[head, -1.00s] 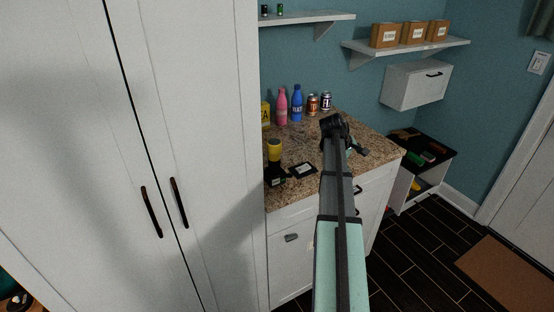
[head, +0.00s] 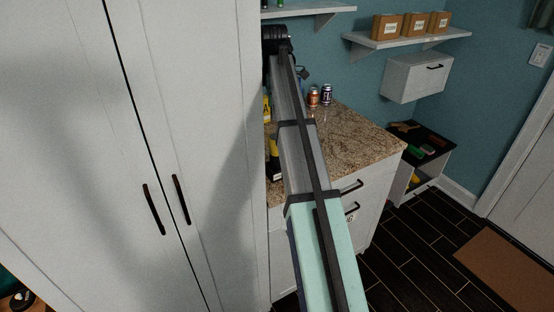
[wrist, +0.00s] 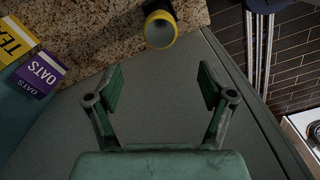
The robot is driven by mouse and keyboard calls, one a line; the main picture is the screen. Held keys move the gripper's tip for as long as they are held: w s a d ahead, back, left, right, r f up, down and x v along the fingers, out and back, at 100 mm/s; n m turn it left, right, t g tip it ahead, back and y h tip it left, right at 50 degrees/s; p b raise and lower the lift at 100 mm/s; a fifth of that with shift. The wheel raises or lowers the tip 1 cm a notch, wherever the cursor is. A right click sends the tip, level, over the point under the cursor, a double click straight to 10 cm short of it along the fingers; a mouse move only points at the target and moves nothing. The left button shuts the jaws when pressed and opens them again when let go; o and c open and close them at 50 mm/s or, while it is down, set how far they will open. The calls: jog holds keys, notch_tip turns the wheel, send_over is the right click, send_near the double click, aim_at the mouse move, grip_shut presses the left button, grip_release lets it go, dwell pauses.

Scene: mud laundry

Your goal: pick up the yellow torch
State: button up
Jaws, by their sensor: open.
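The yellow torch (wrist: 160,28) shows in the wrist view as a yellow ring around a grey lens, at the top middle, with its dark body running up out of frame. In the head view the yellow and black torch (head: 273,148) stands on the counter's left end, partly covered by my arm. My gripper (wrist: 161,86) is open and empty in the wrist view. The torch lies beyond the fingertips, apart from them. In the head view my gripper (head: 276,40) is high at the left, near the shelf; its fingers cannot be made out.
The granite counter (head: 355,142) holds two cans (head: 320,95) at the back. A tall white cabinet (head: 215,120) stands close on the left. The wrist view shows a yellow tea box (wrist: 14,40) and a purple oats box (wrist: 40,74). A shelf (head: 335,10) hangs above.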

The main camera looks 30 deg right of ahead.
aim_at(275, 136)
notch_tip(275, 136, down, 9)
jog(key=p, duration=0.2)
jog(key=shift+f+p, duration=0.1)
jog(key=shift+p, duration=0.25)
jog(key=shift+s+d+f+p, duration=0.1)
jog(key=shift+f+p, duration=0.55)
jog(key=shift+f, duration=0.65)
jog(key=shift+s+d+f+p, duration=0.1)
jog(key=shift+f+p, duration=0.5)
jog(key=shift+f, duration=0.7)
jog(key=c, duration=1.4)
